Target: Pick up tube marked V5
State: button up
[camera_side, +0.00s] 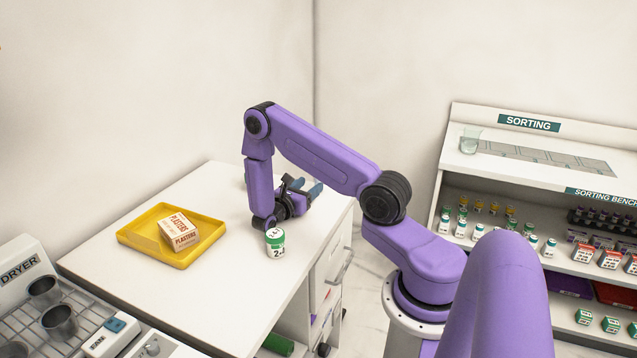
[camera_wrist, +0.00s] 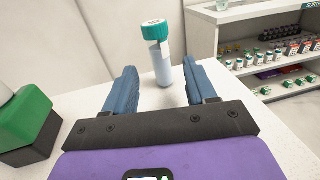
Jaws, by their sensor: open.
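A pale blue tube (camera_wrist: 162,68) with a teal cap stands upright on the white counter in the wrist view. The marking on its cap is too small to read, so I cannot tell whether it is V5. My gripper (camera_wrist: 158,72) is open, with its blue fingers on either side of the tube's line and the tube straight ahead, near the fingertips. I cannot tell whether the tube is fully between them. In the side view my gripper (camera_side: 307,186) is low over the counter, level, pointing back and right. The tube is not clearly visible there, probably hidden by my arm.
A yellow tray (camera_side: 150,241) holds a plasters box (camera_side: 179,232). A green and dark block (camera_wrist: 28,115) is close at left in the wrist view. A sorting bench (camera_side: 458,160) stands right.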

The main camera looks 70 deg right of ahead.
jog(key=d, duration=0.4)
jog(key=s+d, duration=0.1)
jog(key=d, duration=0.1)
jog(key=c, duration=1)
